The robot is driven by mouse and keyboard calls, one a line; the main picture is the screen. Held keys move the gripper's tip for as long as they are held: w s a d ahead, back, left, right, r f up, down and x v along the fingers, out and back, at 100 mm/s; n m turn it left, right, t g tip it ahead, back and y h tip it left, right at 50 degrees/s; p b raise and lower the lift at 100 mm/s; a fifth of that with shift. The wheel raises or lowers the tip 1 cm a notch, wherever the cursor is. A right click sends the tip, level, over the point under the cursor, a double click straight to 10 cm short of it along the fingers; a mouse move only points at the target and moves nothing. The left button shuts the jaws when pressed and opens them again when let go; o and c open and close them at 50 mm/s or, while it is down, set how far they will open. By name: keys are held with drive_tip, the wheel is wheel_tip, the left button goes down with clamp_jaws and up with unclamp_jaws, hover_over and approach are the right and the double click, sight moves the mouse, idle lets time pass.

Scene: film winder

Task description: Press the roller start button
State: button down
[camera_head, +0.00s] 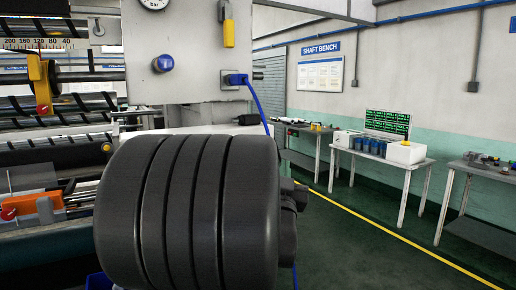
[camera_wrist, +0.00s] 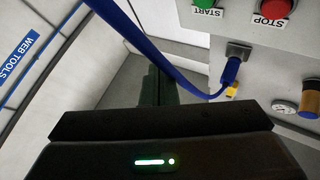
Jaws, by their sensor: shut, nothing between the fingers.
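The head view does not show my gripper or these buttons.
A blue cable (camera_wrist: 160,50) crosses the wrist view to a plug (camera_wrist: 232,68) on the panel. In the head view, film rollers (camera_head: 70,150) are at left and workbenches (camera_head: 380,160) at right, with open floor between.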

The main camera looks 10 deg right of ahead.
idle(0.3)
drive_tip(key=w+a+p, duration=0.2)
drive_tip(key=w+a, duration=0.1)
drive_tip(key=w, duration=0.5)
drive_tip(key=shift+w, duration=0.15)
drive_tip(key=shift+w, duration=0.15)
idle(1.9)
drive_tip(key=shift+w+a+b, duration=0.15)
drive_tip(key=shift+w+b, duration=0.1)
drive_tip(key=shift+b, duration=0.15)
